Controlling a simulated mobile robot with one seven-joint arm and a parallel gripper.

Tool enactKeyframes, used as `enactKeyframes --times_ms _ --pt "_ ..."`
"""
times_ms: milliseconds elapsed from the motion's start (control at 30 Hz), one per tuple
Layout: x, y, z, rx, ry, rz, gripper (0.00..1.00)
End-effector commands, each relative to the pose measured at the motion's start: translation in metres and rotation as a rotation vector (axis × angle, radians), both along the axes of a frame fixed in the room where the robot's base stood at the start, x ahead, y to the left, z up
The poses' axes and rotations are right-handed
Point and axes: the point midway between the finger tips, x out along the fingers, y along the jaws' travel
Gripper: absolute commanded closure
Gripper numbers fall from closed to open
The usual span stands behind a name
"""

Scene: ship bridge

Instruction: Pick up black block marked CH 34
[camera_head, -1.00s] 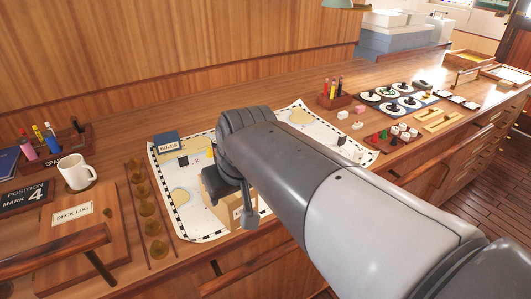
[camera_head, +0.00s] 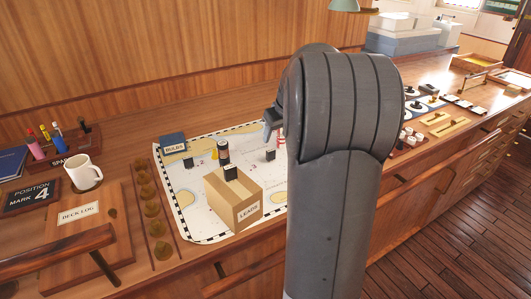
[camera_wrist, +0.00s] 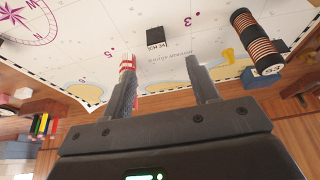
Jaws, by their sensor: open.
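A small black block with a white label that appears to read CH 34 (camera_wrist: 156,36) stands on the chart in the wrist view, beyond my fingertips and roughly between their lines. It seems to be the black block (camera_head: 270,155) on the chart left of my arm in the head view. My gripper (camera_wrist: 160,72) is open and empty, its two fingers apart and short of the block. In the head view only a bit of the gripper (camera_head: 270,122) shows past my arm. A red-and-white striped piece (camera_wrist: 127,63) lies close to the left finger in the wrist view.
A copper-and-black cylinder (camera_wrist: 258,42) stands right of the block in the wrist view, near a yellow piece (camera_wrist: 228,55). The LEADS box (camera_head: 228,205) bears another black block (camera_head: 231,173).

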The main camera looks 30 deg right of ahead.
Motion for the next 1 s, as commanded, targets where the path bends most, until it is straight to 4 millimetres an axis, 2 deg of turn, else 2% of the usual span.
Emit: enactKeyframes --times_ms 100,333,667,900,1000 --pt "0.005 -0.006 -0.01 0.002 0.002 0.0 0.45" --pt "0.019 -0.006 -0.043 0.002 0.003 0.001 0.45" --pt "0.028 -0.005 -0.065 0.001 0.001 0.0 0.45" --pt "0.042 -0.005 -0.098 0.002 0.002 0.001 0.45" --pt "0.044 -0.005 -0.104 0.001 0.001 0.0 0.45"
